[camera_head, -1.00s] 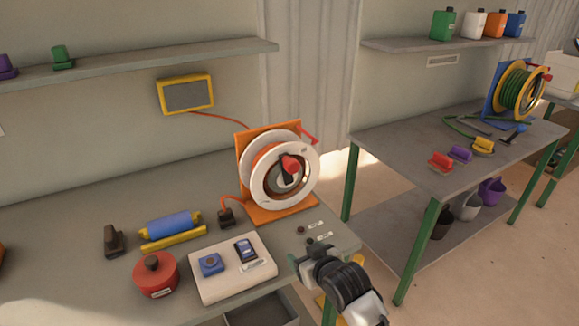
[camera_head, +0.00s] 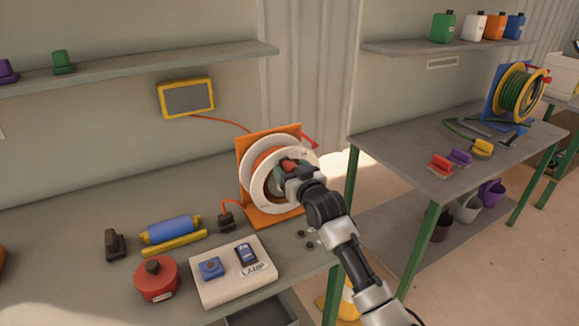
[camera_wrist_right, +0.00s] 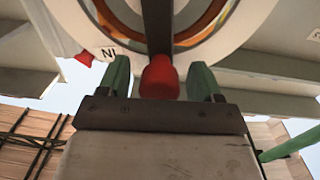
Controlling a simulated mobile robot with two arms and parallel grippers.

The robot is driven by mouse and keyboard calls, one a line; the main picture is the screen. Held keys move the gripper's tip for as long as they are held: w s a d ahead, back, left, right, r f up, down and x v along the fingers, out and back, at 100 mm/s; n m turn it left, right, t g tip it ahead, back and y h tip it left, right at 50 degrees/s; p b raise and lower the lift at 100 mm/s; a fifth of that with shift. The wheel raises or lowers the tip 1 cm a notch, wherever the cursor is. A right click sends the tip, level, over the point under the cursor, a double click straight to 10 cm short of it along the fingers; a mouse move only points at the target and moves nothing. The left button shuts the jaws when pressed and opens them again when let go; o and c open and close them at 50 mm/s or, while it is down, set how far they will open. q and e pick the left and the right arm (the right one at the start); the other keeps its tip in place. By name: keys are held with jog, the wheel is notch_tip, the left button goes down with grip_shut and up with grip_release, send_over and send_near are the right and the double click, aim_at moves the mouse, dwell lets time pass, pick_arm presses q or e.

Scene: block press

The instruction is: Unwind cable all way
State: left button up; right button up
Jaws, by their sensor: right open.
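The cable reel (camera_head: 262,187) is a white drum on an orange stand (camera_head: 245,154) at the right end of the near workbench. Orange cable (camera_head: 232,203) runs from the reel's lower left to a dark plug (camera_head: 226,220) on the bench. My right gripper (camera_head: 287,171) is in front of the reel's hub, at its red crank knob. In the right wrist view the red knob (camera_wrist_right: 159,78) sits between the two green fingers of my right gripper (camera_wrist_right: 160,84), which are open with a gap on each side. My left gripper is not in view.
A switch box (camera_head: 232,284) marked LAMP, a red pot (camera_head: 155,281), a blue roller (camera_head: 170,229) and a brown item (camera_head: 114,243) stand left of the reel. Another bench (camera_head: 420,160) with a green hose reel (camera_head: 518,92) stands to the right.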

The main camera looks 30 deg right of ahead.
jog(key=shift+w, duration=0.65)
grip_shut()
jog(key=shift+a, duration=0.1)
